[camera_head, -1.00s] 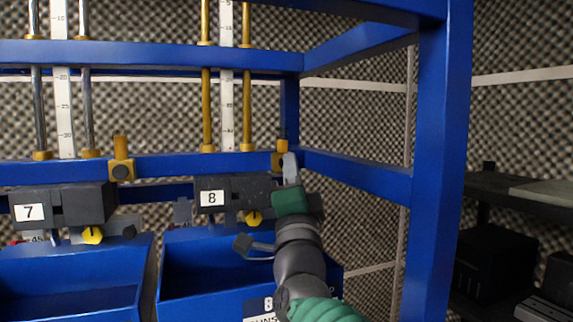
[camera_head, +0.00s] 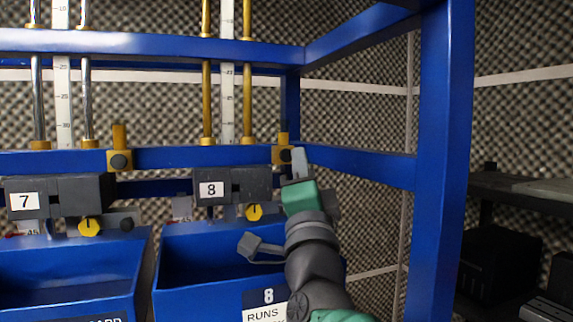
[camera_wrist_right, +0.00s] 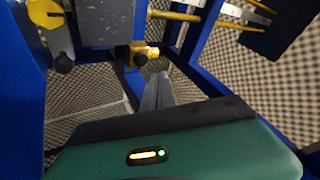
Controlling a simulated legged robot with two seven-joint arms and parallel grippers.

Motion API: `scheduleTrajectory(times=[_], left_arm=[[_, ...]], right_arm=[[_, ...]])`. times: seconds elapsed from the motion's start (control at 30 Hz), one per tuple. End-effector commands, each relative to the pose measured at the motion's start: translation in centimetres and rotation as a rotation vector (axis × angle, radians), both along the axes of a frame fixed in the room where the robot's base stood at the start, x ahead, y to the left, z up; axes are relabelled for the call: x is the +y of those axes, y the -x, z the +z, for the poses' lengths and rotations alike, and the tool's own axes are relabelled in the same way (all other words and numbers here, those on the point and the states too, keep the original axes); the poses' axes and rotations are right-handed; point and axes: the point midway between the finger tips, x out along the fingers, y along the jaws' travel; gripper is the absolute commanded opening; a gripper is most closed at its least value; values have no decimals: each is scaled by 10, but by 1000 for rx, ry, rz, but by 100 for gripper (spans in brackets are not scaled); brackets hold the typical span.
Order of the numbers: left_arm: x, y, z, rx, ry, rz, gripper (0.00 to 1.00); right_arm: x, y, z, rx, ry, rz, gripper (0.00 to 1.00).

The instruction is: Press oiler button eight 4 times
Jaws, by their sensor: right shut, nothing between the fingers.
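The oiler unit labelled 8 (camera_head: 233,187) is a dark box on the blue rack, with a yellow dial (camera_head: 254,212) below. A brass block (camera_head: 283,143) with a dark round knob stands at its upper right; the block also shows in the right wrist view (camera_wrist_right: 152,50). That view also has a black knob (camera_wrist_right: 63,63) on a grey bracket under a yellow dial. I cannot tell which knob is the button. My right gripper (camera_head: 299,158) is shut and empty, its tips just right of the brass block in the head view. In the wrist view its tips (camera_wrist_right: 158,84) point near the block, apparently apart from it. My left gripper is out of view.
A blue bin (camera_head: 195,265) labelled 8 hangs below the unit. Unit 7 (camera_head: 60,195) with its bin is at the left. A blue upright post (camera_head: 446,150) stands right of my arm. Dark shelves (camera_head: 520,190) are at the far right.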

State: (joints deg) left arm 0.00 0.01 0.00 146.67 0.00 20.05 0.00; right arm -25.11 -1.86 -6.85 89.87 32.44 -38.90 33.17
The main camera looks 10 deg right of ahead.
Motion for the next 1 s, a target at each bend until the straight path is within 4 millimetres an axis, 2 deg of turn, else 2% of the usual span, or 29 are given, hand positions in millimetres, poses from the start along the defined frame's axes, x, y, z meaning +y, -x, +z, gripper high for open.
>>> scheduleTrajectory(times=[0.1,0.3,1.0], left_arm=[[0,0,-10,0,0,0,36],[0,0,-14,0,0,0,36],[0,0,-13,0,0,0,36]], right_arm=[[-3,13,-2,-2,-2,0,0],[-5,24,-1,0,-1,1,0],[-5,24,0,0,-1,1,0]])
